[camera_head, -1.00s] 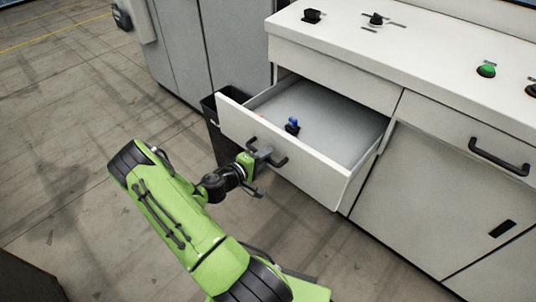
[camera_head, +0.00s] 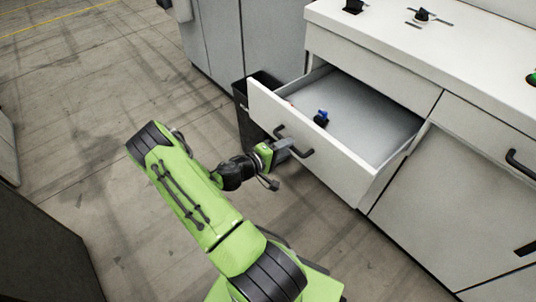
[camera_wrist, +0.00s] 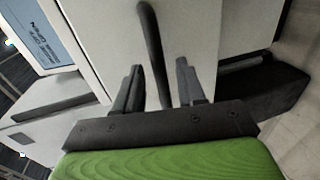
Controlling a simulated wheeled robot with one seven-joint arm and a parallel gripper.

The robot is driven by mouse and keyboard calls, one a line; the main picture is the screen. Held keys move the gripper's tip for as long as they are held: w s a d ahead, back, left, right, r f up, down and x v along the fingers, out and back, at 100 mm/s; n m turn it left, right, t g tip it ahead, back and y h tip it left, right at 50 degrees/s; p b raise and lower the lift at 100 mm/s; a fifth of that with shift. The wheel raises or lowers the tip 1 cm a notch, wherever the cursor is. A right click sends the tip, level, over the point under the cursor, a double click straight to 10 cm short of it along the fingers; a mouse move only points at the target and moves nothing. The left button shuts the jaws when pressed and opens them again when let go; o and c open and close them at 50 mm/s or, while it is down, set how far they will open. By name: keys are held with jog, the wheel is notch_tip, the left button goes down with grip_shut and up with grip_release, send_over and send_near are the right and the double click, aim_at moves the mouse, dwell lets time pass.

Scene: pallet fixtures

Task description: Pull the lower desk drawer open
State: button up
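The white desk drawer (camera_head: 318,150) below the upper front panel is pulled well out, and its grey inside shows in the head view. Its black bar handle (camera_head: 300,152) is on the front face. My gripper (camera_head: 285,147) is at the handle. A gap shows at the right finger. Whether a finger touches the bar is unclear.
A small blue and black object (camera_head: 321,118) lies in the drawer. A black bin (camera_head: 243,108) stands left of the desk (camera_head: 440,180), beside grey cabinets (camera_head: 215,40). Dark switches (camera_head: 422,15) are on the desk top. The floor (camera_head: 90,130) at left is clear.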

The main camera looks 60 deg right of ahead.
jog(key=p+v, duration=0.1)
jog(key=v, duration=1.2)
jog(key=shift+p, duration=0.35)
jog(key=w+a+r+m+t+y+p, duration=0.1)
jog(key=w+a+r+t+y+p, duration=0.15)
jog(key=a+r+y, duration=0.35)
jog(key=w+a+r+t+y+p, duration=0.2)
jog(key=a+r+t+y, duration=0.15)
jog(key=a+r, duration=0.5)
jog(key=s+a+r+n+t+y+p, duration=0.1)
jog(key=s+a+r+n+t+y, duration=0.1)
jog(key=a+r, duration=0.4)
jog(key=s+a+r+n+t+y+p, duration=0.2)
jog(key=s+a+r+n+t+y, duration=0.1)
jog(key=s+a+r, duration=0.2)
notch_tip(320, 180, up, 5)
jog(key=shift+s+a+f+n+t+p, duration=0.2)
jog(key=shift+a+n+t+p, duration=0.1)
jog(key=shift+a, duration=0.85)
